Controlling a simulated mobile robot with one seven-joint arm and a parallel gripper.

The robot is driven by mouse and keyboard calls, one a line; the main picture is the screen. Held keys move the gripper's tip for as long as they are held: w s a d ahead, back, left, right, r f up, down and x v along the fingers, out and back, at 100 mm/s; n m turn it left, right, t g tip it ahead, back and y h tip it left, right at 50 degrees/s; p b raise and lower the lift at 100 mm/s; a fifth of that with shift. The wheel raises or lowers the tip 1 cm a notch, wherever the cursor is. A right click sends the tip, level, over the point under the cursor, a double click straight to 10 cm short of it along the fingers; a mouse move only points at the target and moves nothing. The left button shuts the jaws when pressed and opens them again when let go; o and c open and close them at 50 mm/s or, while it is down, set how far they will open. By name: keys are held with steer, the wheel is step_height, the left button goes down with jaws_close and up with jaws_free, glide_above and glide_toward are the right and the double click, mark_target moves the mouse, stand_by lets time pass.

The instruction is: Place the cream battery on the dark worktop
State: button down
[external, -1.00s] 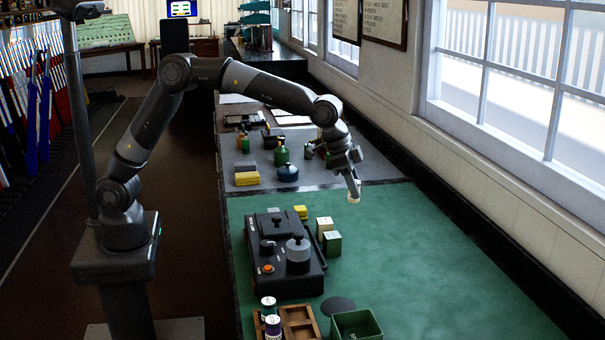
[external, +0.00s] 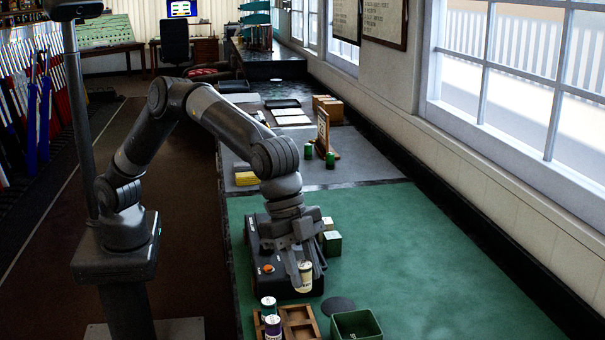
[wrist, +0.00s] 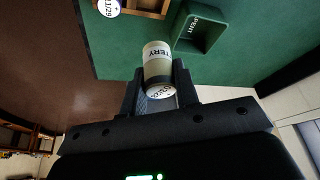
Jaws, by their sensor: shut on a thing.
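The cream battery (external: 305,280) is between the fingers of my gripper (external: 303,268), held upright or nearly so beside the black apparatus's right front side. In the wrist view the cream battery (wrist: 157,62) has a pale band lettered "TERY" and a white printed end, and the fingers (wrist: 160,95) close on its lower part. Whether it touches the surface below I cannot tell. Dark grey worktop (external: 375,165) lies behind the green mat, and a darker worktop (external: 275,68) stands farther back. I cannot tell which one the task names.
The green mat (external: 440,260) is clear on the right. The black apparatus (external: 262,285) is partly hidden by my arm. A wooden rack (external: 303,328) with labelled cylinders and a green "SPENT" box (external: 370,318) stand in front. Small green boxes (external: 331,243) stand behind.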

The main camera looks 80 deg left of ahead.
step_height(320, 180, down, 4)
steer(key=shift+f, duration=3.9)
steer(key=shift+f, duration=0.2)
steer(key=c, duration=1)
jaws_free()
steer(key=shift+c, duration=0.2)
steer(key=v, duration=1)
steer(key=shift+a+r, duration=0.15)
steer(key=shift+r, duration=0.15)
